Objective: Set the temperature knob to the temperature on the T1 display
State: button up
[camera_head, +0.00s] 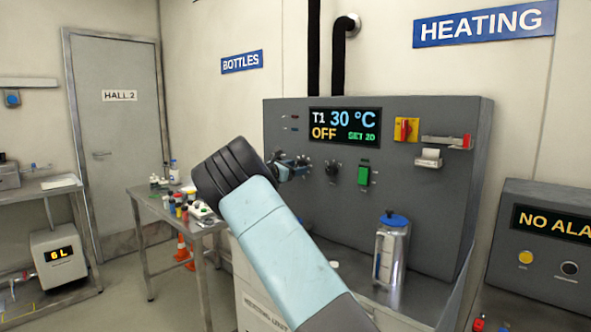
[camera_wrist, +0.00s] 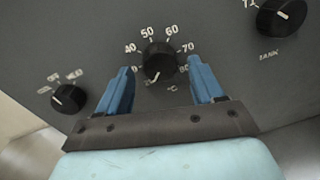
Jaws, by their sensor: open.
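The T1 display (camera_head: 344,125) on the grey heating panel reads 30 °C, with OFF and SET 20 below. The temperature knob (camera_wrist: 160,61) is black and round, with a °C scale; 40 to 80 are legible, the lower numbers partly hidden. Its white pointer mark appears to point down and slightly left, near the low end. My gripper (camera_wrist: 159,72) is open, its two blue fingers on either side of the knob with gaps visible. In the head view my gripper (camera_head: 286,167) is at the panel's left part, largely hiding the knob there.
A smaller knob (camera_wrist: 68,98) is left of the fingers, and the TANK knob (camera_wrist: 281,17) is to the upper right. The panel also has a green switch (camera_head: 364,174) and a red-yellow switch (camera_head: 406,129). A metal canister (camera_head: 391,256) with a blue lid stands before it.

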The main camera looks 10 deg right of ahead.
jog(key=shift+c, duration=0.4)
jog(key=c, duration=1)
jog(key=shift+m, duration=0.4)
jog(key=m, duration=0.3)
jog(key=shift+r+m, duration=0.1)
jog(key=shift+m, duration=0.3)
jog(key=shift+m+y, duration=0.3)
jog(key=shift+m, duration=1.7)
